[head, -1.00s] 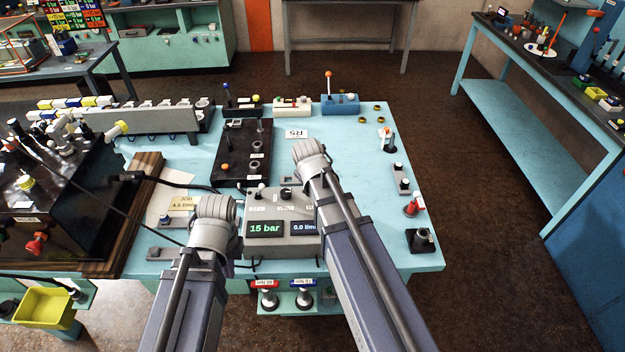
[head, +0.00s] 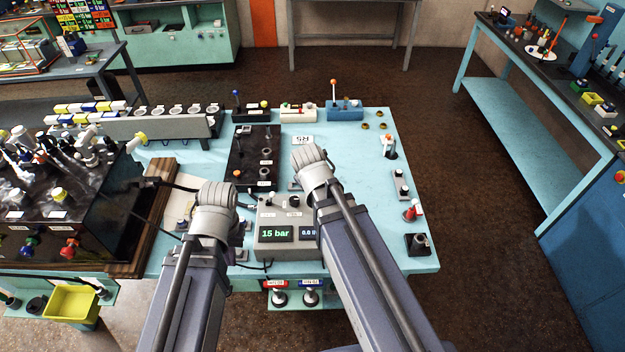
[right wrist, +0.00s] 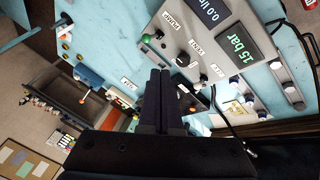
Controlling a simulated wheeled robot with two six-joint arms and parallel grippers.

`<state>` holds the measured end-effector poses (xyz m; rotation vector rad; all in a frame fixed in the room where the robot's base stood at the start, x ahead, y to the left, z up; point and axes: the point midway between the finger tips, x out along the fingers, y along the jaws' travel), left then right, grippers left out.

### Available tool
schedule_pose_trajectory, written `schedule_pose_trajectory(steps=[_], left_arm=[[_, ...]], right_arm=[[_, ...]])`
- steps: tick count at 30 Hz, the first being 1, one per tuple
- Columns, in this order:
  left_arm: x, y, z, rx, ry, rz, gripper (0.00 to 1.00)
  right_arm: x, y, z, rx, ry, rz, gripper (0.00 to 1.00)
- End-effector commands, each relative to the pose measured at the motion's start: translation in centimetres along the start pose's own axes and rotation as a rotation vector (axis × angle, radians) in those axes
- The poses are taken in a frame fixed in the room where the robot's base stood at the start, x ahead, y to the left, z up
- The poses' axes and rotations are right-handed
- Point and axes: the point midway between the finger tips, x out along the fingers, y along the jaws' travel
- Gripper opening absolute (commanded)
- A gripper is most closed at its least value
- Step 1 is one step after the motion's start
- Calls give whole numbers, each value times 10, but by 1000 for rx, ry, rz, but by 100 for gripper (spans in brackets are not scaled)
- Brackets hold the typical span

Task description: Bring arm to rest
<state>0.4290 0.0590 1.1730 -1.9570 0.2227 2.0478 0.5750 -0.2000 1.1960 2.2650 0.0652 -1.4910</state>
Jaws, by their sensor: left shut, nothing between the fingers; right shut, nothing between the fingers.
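My left arm comes in from the bottom in the head view. Its rounded grey end, with the left gripper (head: 214,200), is over the bench just left of the grey console (head: 288,250). Its fingertips are hard to make out. My right arm (head: 316,172) reaches further, over the console's right side, and hides part of its second display; its fingers are hidden there. In the right wrist view my right gripper (right wrist: 159,88) shows two dark fingers together, empty, with the console (right wrist: 205,45) beyond them. The console reads 15 bar.
The light blue bench (head: 360,210) carries a black block (head: 252,155), small fittings along its right edge and a grey rack (head: 160,127) at the back left. A black manifold (head: 60,205) stands left, with a yellow bin (head: 72,303) below. Open floor (head: 490,250) lies right.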

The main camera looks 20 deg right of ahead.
Motion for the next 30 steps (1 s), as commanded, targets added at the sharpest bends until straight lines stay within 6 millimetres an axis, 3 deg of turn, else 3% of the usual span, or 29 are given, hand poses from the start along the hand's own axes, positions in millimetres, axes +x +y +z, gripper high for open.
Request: schedule_pose_trajectory(steps=[14,17,20,24,30], left_arm=[[1,0,0,0,0,0,0],[9,1,-1,0,0,0,0],[34,3,-2,1,0,0,0],[82,8,-5,3,1,-1,0],[137,12,-9,7,2,-2,0]], right_arm=[[0,0,0,0,0,0,0],[7,-10,4,-1,-8,-10,0],[24,-38,18,2,-42,-43,0],[54,-100,51,3,-132,-114,0],[80,-177,99,-1,-275,-195,0]])
